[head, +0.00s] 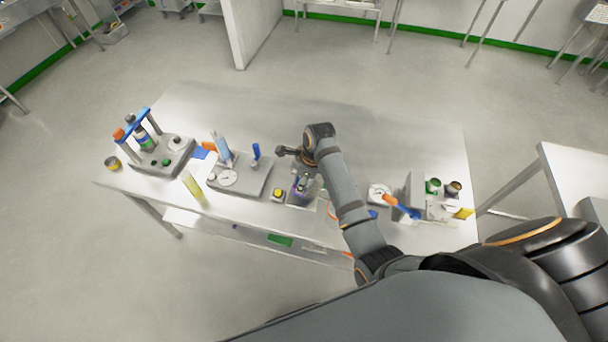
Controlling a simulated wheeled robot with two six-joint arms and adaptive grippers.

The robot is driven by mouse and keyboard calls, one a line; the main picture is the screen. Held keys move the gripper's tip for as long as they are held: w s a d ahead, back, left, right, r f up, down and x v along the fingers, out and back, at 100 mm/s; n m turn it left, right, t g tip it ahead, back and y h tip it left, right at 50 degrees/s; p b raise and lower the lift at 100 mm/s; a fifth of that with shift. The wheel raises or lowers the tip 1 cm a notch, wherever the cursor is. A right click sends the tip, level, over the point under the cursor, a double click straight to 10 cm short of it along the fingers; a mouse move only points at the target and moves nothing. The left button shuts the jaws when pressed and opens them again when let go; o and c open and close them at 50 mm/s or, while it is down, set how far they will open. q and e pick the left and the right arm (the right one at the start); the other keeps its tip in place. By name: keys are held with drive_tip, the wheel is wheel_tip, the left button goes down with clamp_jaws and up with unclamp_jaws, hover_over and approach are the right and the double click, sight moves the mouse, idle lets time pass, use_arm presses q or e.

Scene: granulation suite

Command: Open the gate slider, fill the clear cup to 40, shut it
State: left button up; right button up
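My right arm reaches in from the lower right across the steel table (400,130). Its wrist bends over the middle of the table, and my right gripper (301,184) seems to be just below it, over a small grey station. Its fingers are too small and partly covered to read. A purple item shows at that spot. My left gripper is not in view. I cannot clearly pick out the gate slider or the clear cup. A grey station with a white dial (228,177) and an upright pale-blue tube (221,148) stands left of the gripper.
At the far left is a stand with a blue crossbar (134,124) and bottle. A yellow button box (278,194) sits near the front edge. At right are another dial (378,191), an orange-and-blue handle (399,204), a grey upright panel (410,190) and small jars. The table's back is clear.

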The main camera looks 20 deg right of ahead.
drive_tip(key=x, duration=0.2)
drive_tip(key=b+x, duration=0.1)
drive_tip(key=w+x, duration=0.1)
drive_tip(key=x, duration=0.1)
drive_tip(key=shift+d+f+b, duration=0.1)
drive_tip(key=shift+f+b, duration=0.55)
drive_tip(key=shift+f, duration=0.3)
drive_tip(key=shift+c, duration=3.7)
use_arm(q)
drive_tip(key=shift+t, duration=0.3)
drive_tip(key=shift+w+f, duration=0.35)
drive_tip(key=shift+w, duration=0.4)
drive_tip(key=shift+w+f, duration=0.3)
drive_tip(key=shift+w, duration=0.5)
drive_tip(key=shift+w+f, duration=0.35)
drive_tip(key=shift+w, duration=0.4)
use_arm(e)
clamp_jaws()
